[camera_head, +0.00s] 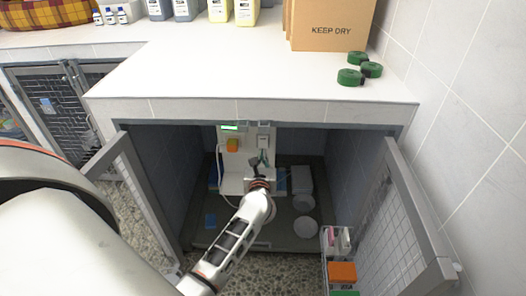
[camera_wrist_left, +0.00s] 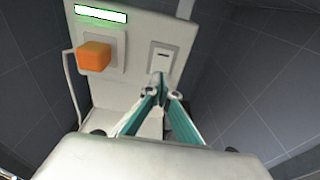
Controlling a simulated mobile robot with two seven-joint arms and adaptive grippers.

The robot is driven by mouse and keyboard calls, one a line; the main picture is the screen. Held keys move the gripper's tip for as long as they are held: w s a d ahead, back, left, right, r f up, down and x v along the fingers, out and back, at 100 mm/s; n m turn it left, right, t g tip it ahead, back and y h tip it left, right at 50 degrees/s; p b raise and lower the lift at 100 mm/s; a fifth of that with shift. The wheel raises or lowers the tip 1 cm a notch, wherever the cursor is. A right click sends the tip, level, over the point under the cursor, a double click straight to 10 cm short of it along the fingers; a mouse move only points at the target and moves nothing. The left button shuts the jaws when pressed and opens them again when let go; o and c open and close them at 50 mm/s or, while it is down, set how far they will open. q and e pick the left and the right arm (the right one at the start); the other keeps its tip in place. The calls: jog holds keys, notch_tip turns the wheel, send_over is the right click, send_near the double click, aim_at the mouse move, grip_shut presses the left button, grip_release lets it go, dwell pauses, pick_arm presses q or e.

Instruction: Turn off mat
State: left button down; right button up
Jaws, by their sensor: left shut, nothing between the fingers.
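A pale control panel (camera_head: 247,134) stands at the back of the open kennel. It carries a lit green-white display (camera_wrist_left: 101,14), an orange knob (camera_wrist_left: 94,56) on a square plate, and a white switch plate (camera_wrist_left: 163,56) to the knob's right with a small dark slot. In the head view the knob (camera_head: 232,145) and switch plate (camera_head: 263,141) show small. My left gripper (camera_wrist_left: 160,84) is shut and empty, its fingertips just below the switch plate; I cannot tell whether they touch it. In the head view the gripper (camera_head: 259,167) is inside the kennel. The mat cannot be clearly told from the dark kennel floor.
Kennel doors stand open at left (camera_head: 150,200) and right (camera_head: 385,215). White bowls (camera_head: 305,227) lie on the floor right of my arm. A caddy (camera_head: 340,270) hangs at the right door. The countertop (camera_head: 230,75) lies above the opening.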

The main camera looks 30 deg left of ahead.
aim_at(263, 146)
pick_arm(q)
jog(key=shift+x, duration=1.15)
jog(key=shift+w+a+f, duration=0.1)
jog(key=shift+w+a, duration=0.15)
jog(key=shift+w, duration=0.2)
pick_arm(e)
jog(key=shift+w, duration=0.1)
pick_arm(q)
jog(key=shift+b, duration=0.35)
jog(key=t+b, duration=0.1)
jog(key=b, duration=0.3)
jog(key=t+y+b, duration=0.1)
jog(key=b, duration=0.3)
jog(key=shift+w+a+f+b, duration=0.3)
jog(key=shift+w+a+f, duration=0.05)
pick_arm(e)
jog(key=f, duration=0.1)
jog(key=a+f, duration=0.1)
jog(key=f, duration=0.1)
jog(key=shift+w, duration=0.1)
pick_arm(q)
jog(key=shift+d+f, duration=0.1)
pick_arm(e)
jog(key=shift+f, duration=0.15)
